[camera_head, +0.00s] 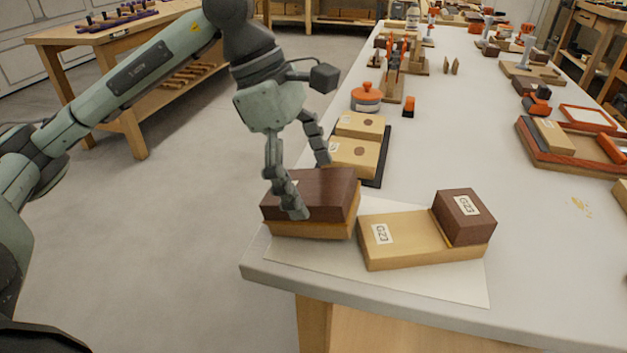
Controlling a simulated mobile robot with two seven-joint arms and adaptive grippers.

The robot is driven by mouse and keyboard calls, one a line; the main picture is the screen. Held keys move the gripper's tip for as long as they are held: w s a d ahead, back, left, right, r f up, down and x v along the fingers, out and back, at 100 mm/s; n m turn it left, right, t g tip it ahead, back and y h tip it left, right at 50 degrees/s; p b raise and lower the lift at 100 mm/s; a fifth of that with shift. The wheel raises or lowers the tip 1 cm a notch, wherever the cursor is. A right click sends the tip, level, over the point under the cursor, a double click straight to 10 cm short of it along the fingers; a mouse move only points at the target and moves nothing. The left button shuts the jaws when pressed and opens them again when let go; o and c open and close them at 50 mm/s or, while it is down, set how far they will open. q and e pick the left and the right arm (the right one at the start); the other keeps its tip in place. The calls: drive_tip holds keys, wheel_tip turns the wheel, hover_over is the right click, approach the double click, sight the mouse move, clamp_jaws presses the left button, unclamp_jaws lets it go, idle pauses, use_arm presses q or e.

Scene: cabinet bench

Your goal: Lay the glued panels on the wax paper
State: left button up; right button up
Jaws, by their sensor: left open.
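The wax paper (430,284) is a pale sheet at the near left corner of the bench. A dark brown and light wood glued panel (335,200) sits at the sheet's left part. A second panel (400,246), light wood with a dark block on its right end and G23 labels, lies on the paper to the right. My left gripper (308,190) is open, its fingers apart, one in front of the dark panel's face and the other behind its far side. Whether the fingers touch it I cannot tell. My right gripper is not in view.
A black tray (382,168) with two light blocks stands behind the dark panel. An orange-lidded pot (366,98) and a small orange-topped item (408,106) stand farther back. A red-edged tray (545,155) is at right. The bench middle is clear.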

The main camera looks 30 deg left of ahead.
use_arm(q)
drive_tip(key=v, duration=1.1)
drive_tip(key=shift+p, duration=0.3)
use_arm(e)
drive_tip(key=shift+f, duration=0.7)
use_arm(q)
drive_tip(key=shift+a+r, duration=0.1)
drive_tip(key=shift+a, duration=0.05)
